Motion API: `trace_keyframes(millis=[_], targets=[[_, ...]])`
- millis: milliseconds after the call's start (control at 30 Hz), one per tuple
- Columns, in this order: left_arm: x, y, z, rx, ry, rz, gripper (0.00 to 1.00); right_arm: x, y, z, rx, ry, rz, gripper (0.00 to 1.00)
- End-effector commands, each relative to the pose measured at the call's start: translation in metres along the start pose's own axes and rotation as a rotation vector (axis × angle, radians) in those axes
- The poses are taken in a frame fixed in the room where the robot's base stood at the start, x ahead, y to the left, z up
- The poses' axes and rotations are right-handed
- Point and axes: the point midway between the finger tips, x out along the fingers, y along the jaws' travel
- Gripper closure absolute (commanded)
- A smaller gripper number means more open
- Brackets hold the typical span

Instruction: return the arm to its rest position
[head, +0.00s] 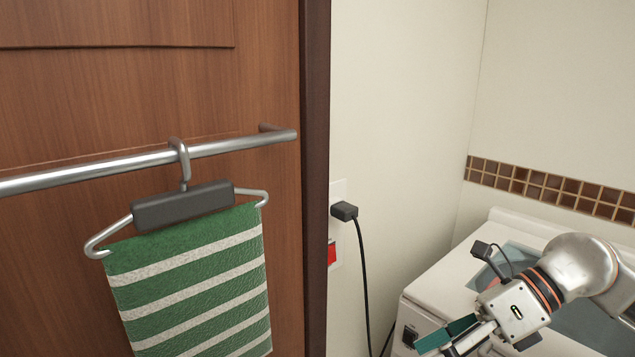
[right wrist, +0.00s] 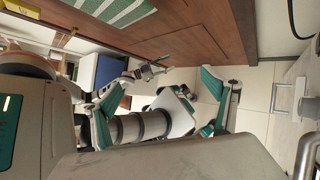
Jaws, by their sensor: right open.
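My right gripper (head: 438,349) is at the bottom right of the head view, with its arm coming in from the right edge. Its fingers point down and left, and the tips are close to the bottom edge. It is open and nothing shows between the fingers. It is in front of a white appliance. In the right wrist view, what looks like my left gripper (right wrist: 150,71) is small and far off near the wooden panel; its jaws are too small to read. My left arm does not show in the head view.
A green-and-white striped towel (head: 190,283) hangs from a hanger (head: 183,207) on a metal rail (head: 90,174) on the wooden door (head: 60,100). A black plug (head: 344,211) with a hanging cord is in the wall, above a red switch (head: 331,254). The white appliance (head: 432,285) stands at right.

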Motion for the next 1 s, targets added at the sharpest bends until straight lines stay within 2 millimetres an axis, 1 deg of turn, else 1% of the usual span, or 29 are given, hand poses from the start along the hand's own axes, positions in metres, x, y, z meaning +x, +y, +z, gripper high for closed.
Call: trace_keyframes(millis=[33, 100, 200, 300, 367, 433, 467, 500, 567, 600, 667, 700, 767, 800, 867, 900, 967, 1000], targets=[[-0.001, 0.0, 0.002, 0.0, -0.003, 0.001, 0.54, 0.02, 0.012, 0.003, 0.045, -0.053, 0.099, 0.15], [-0.001, 0.001, 0.004, 0.0, -0.006, 0.001, 0.54, 0.037, 0.029, 0.014, 0.115, -0.146, 0.225, 0.15], [-0.001, 0.001, 0.005, 0.0, -0.009, 0.002, 0.54, 0.053, 0.044, 0.031, 0.246, -0.288, 0.39, 0.15], [-0.001, 0.001, 0.006, 0.001, -0.011, 0.002, 0.54, 0.059, 0.047, 0.048, 0.41, -0.44, 0.534, 0.15], [-0.001, 0.001, 0.007, 0.001, -0.013, 0.002, 0.54, 0.06, 0.042, 0.056, 0.523, -0.533, 0.608, 0.15], [-0.001, 0.001, 0.007, 0.002, -0.013, 0.002, 0.54, 0.06, 0.028, 0.061, 0.669, -0.643, 0.684, 0.15], [-0.001, 0.001, 0.007, 0.002, -0.014, 0.002, 0.54, 0.06, 0.019, 0.062, 0.736, -0.691, 0.711, 0.15], [-0.001, 0.001, 0.007, 0.002, -0.014, 0.002, 0.54, 0.061, 0.006, 0.061, 0.829, -0.753, 0.743, 0.15], [-0.001, 0.001, 0.007, 0.002, -0.013, 0.002, 0.54, 0.062, -0.016, 0.056, 0.974, -0.847, 0.784, 0.15], [-0.001, 0.001, 0.007, 0.002, -0.013, 0.002, 0.54, 0.064, -0.034, 0.049, 1.076, -0.908, 0.803, 0.15], [-0.001, 0.001, 0.007, 0.002, -0.013, 0.002, 0.54, 0.069, -0.061, 0.033, 1.236, -0.997, 0.823, 0.15], [-0.001, 0.001, 0.007, 0.002, -0.013, 0.002, 0.54, 0.074, -0.081, 0.018, 1.347, -1.056, 0.829, 0.15], [-0.001, 0.0, 0.006, 0.003, -0.012, 0.002, 0.54, 0.084, -0.108, -0.01, 1.518, -1.138, 0.829, 0.15], [-0.001, 0.0, 0.006, 0.003, -0.011, 0.002, 0.54, 0.091, -0.125, -0.032, 1.628, -1.189, 0.821, 0.15], [-0.001, 0.0, 0.005, 0.003, -0.01, 0.002, 0.54, 0.104, -0.146, -0.065, 1.785, -1.253, 0.804, 0.15], [-0.001, 0.0, 0.005, 0.003, -0.01, 0.002, 0.54, 0.112, -0.158, -0.089, 1.882, -1.292, 0.785, 0.15], [-0.001, 0.0, 0.004, 0.003, -0.009, 0.001, 0.54, 0.127, -0.171, -0.126, 2.028, -1.342, 0.754, 0.15], [-0.002, 0.0, 0.004, 0.003, -0.008, 0.001, 0.54, 0.136, -0.177, -0.151, 2.12, -1.372, 0.729, 0.15]])
